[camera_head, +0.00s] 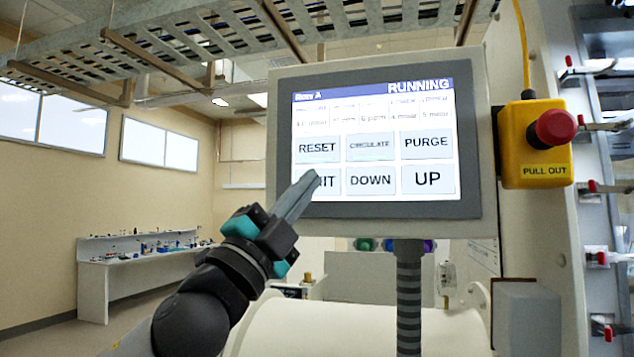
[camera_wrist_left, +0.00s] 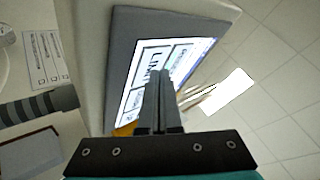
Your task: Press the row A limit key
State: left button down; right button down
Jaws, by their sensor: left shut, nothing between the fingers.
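A grey-framed touch panel (camera_head: 380,211) headed "Row A" and "RUNNING" faces me in the head view. The limit key (camera_head: 329,184) is at the lower left of its white keys, below RESET and left of DOWN. Only "IT" of its label shows, because the fingers cover the rest. My left gripper (camera_head: 313,177) is shut and empty, its tips in front of the left part of this key. In the left wrist view, the shut fingertips (camera_wrist_left: 160,74) overlap the lower edge of the limit key (camera_wrist_left: 153,53). I cannot tell whether they touch the screen. My right gripper is out of view.
A yellow box with a red emergency button (camera_head: 552,128) is mounted right of the panel. A ribbed grey post (camera_head: 409,295) is below the panel. A metal cable tray (camera_head: 200,45) runs overhead. A white bench (camera_head: 150,255) with small items stands far left, with open floor before it.

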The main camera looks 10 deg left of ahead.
pick_arm(q)
jog(key=shift+w, duration=0.25)
jog(key=shift+s, duration=0.2)
dwell(0.4)
jog(key=shift+s, duration=0.65)
jog(key=s, duration=0.5)
jog(key=shift+a, duration=0.1)
jog(key=shift+w+f, duration=0.1)
dwell(0.7)
